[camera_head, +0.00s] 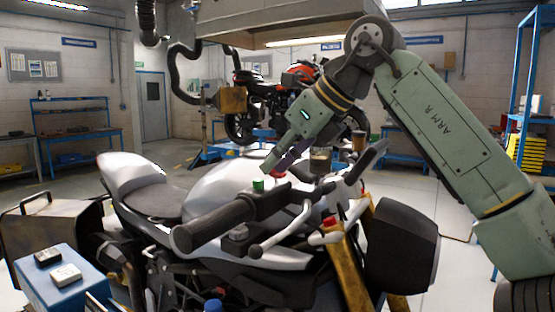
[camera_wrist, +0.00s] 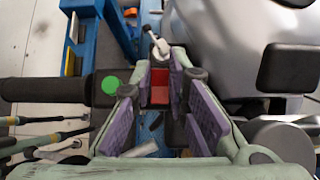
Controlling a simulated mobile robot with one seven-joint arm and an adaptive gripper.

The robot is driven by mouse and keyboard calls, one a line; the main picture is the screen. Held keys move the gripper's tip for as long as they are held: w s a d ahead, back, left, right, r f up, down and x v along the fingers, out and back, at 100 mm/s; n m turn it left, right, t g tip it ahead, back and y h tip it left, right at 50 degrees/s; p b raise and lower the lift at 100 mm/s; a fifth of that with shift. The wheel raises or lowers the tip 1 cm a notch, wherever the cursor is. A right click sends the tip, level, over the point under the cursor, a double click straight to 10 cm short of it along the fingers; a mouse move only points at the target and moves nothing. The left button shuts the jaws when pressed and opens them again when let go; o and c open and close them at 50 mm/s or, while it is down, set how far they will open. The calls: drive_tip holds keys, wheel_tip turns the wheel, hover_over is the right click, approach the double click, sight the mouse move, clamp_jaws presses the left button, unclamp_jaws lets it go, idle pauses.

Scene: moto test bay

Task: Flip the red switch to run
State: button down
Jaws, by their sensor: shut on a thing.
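The red switch (camera_wrist: 159,88) sits on the dark control housing of the motorcycle's handlebar, between my fingertips in the wrist view. In the head view only a small red part of it (camera_head: 279,174) shows beneath my gripper. My gripper (camera_wrist: 160,84) reaches down from the right in the head view (camera_head: 282,163) and is shut on the red switch, with a purple-padded finger on either side. A round green button (camera_wrist: 110,85) is beside the switch on the same housing; it also shows in the head view (camera_head: 258,185). The switch's exact position is hard to tell.
The black handlebar grip (camera_head: 212,222) and a lever (camera_head: 285,235) lie close by. The silver tank (camera_head: 225,188) is behind the housing. A blue box (camera_head: 62,283) with small items stands front left. Another motorcycle (camera_head: 300,80) is on a stand behind.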

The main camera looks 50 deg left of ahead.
drive_tip(key=shift+s+a+t+h, duration=0.2)
drive_tip(key=shift+a+t+h, duration=0.2)
drive_tip(key=shift+h, duration=1.2)
drive_tip(key=c, duration=1.6)
unclamp_jaws()
drive_tip(key=shift+o, duration=0.2)
drive_tip(key=shift+w, duration=0.1)
drive_tip(key=shift+d+r, duration=0.1)
drive_tip(key=shift+r, duration=0.3)
drive_tip(key=w+d, duration=0.3)
drive_tip(key=d, duration=0.8)
drive_tip(key=shift+w+d, duration=0.35)
